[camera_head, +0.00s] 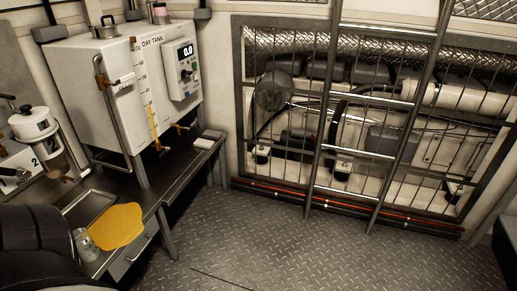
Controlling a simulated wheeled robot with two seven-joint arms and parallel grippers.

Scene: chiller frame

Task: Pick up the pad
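A black padded shape fills the lower left corner and hides part of the bench there.
The white day tank (122,95) stands on the dark bench (180,165) behind the pad. A small white block (207,141) lies at the bench's far end. A white canister (36,124) is at left. A ladder (323,120) crosses the caged pipes. The plate floor (290,245) is clear.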

